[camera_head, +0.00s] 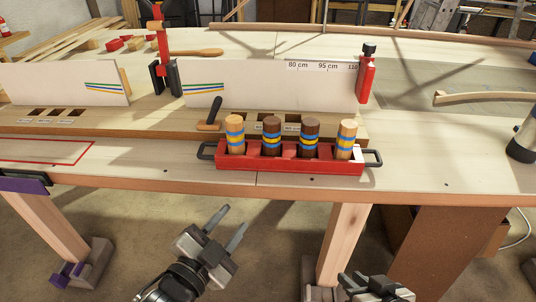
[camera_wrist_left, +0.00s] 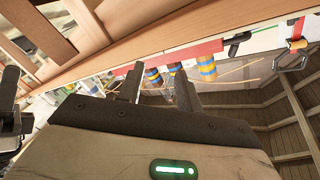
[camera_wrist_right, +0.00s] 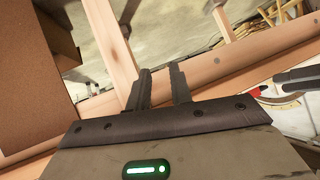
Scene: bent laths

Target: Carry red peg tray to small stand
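The red peg tray (camera_head: 290,164) sits upright near the table's front edge. It holds several banded pegs, light and dark brown, and has a dark handle at each end (camera_head: 206,150) (camera_head: 373,158). The tray also shows beyond the fingers in the left wrist view (camera_wrist_left: 208,48). My left gripper (camera_head: 232,217) is open and empty, in front of and below the table edge, apart from the tray. My right gripper (camera_head: 372,284) is low at the bottom of the head view; its fingers stand apart and empty in the right wrist view (camera_wrist_right: 160,72). I cannot make out a small stand.
A wooden block with holes (camera_head: 150,118) lies behind the tray. White striped panels (camera_head: 265,80) stand behind it, with red clamps (camera_head: 366,78) beside them. A red outlined area (camera_head: 45,150) on the table at left is empty. The table right of the tray is mostly clear.

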